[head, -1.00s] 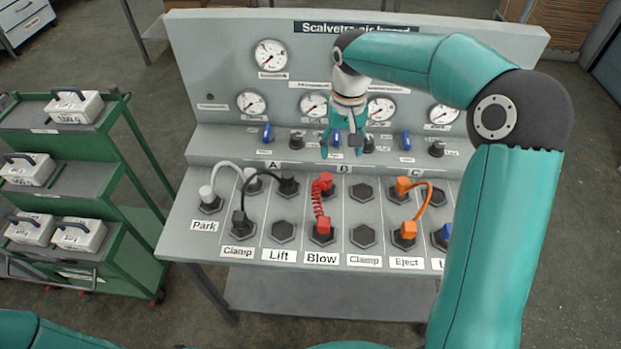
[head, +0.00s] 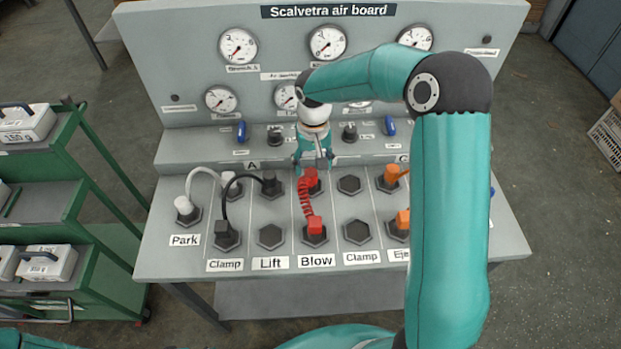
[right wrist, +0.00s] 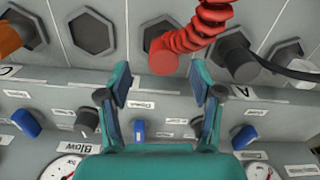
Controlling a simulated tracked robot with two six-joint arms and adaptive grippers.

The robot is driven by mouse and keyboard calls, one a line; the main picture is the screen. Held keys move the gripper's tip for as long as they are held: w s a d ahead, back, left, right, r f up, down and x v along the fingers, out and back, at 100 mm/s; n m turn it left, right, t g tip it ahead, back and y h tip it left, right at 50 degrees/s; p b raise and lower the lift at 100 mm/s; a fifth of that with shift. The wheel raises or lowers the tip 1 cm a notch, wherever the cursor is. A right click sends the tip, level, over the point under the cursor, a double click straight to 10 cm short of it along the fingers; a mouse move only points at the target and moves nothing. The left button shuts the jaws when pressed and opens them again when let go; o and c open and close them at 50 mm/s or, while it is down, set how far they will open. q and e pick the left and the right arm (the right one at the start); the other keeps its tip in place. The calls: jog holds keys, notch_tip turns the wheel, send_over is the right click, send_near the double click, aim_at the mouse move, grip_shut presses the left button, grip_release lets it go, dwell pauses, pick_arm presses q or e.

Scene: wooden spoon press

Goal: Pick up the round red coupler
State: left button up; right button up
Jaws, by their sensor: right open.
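The round red coupler (head: 311,181) sits in a hexagonal socket in the back row of the air board, at the upper end of a coiled red hose (head: 305,202). It also shows in the right wrist view (right wrist: 163,58), round-faced. The hose runs forward to a square red coupler (head: 315,226) above the "Blow" label. My right gripper (head: 313,167) is just behind and above the round coupler and partly overlaps it. In the right wrist view its open fingers (right wrist: 162,82) stand apart with nothing between them, the coupler just beyond their tips. My left gripper is out of view.
Left of the red hose, a black hose (head: 228,190) and a white hose (head: 198,172) join other couplers. Orange couplers (head: 389,178) are on the right. An empty socket (head: 349,185) is beside the round red coupler. Blue and black valve knobs (head: 241,130) stand behind.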

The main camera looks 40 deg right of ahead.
aim_at(311, 172)
jog(key=shift+w+a+f+p, duration=0.1)
jog(key=shift+f+p, duration=0.3)
jog(key=shift+f, duration=1.1)
jog(key=shift+a+f+p, duration=0.1)
jog(key=shift+f+p, duration=0.3)
jog(key=shift+f, duration=1.05)
jog(key=shift+c, duration=0.2)
grip_shut()
jog(key=shift+r, duration=0.25)
